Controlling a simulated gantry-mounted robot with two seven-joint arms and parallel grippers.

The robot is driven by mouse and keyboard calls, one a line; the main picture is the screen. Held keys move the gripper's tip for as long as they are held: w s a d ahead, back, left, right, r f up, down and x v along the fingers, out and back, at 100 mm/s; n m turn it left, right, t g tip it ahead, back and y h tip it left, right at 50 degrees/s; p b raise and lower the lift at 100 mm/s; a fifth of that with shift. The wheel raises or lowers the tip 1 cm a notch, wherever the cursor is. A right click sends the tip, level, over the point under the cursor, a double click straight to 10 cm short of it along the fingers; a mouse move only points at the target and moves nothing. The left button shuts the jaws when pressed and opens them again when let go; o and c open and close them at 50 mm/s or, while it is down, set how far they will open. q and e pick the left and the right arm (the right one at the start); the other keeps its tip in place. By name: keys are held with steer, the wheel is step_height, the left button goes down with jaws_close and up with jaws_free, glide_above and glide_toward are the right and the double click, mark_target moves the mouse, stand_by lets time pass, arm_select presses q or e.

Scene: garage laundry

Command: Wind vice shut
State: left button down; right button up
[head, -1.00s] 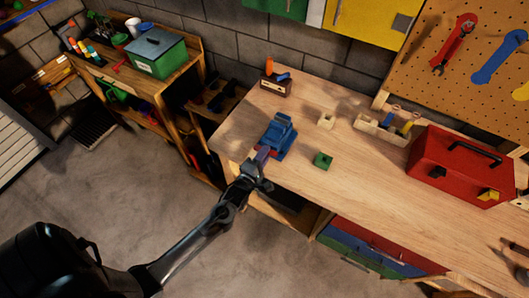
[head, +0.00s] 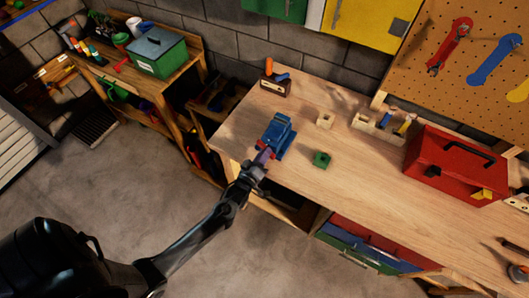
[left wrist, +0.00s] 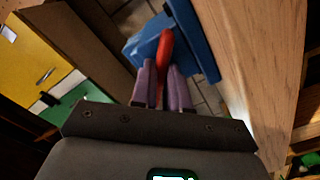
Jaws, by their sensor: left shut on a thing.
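The blue vice (head: 277,133) stands at the left front edge of the wooden workbench (head: 330,185). My left gripper (head: 264,157) reaches it from the front, at the bench edge. In the left wrist view, the purple fingers of my left gripper (left wrist: 164,80) are shut on the vice's red handle (left wrist: 165,48), with the blue vice body (left wrist: 198,35) just beyond. The vice jaws are too small in the head view to tell how wide their gap is. My right gripper is in no view.
A green block (head: 321,159) and a pale block (head: 325,119) lie right of the vice. A red toolbox (head: 430,165) and a wooden tool holder (head: 370,127) stand farther right. The bench front is clear.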

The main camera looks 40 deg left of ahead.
arm_select(q)
steer(key=m+p, duration=0.1)
steer(key=m, duration=0.5)
steer(key=shift+r+m, duration=0.15)
steer(key=shift+m, duration=0.15)
steer(key=m+p, duration=0.1)
steer(key=m, duration=0.3)
steer(key=shift+a+m, duration=0.1)
steer(key=shift+m, duration=1.1)
steer(key=shift+a+f, duration=0.1)
steer(key=shift+f, duration=0.1)
steer(key=shift+s, duration=0.1)
steer(key=c, duration=1.5)
jaws_free()
steer(key=shift+c, duration=0.2)
steer(key=o, duration=0.4)
steer(key=shift+s+f, duration=0.1)
steer(key=shift+s, duration=0.1)
steer(key=shift+w, duration=0.1)
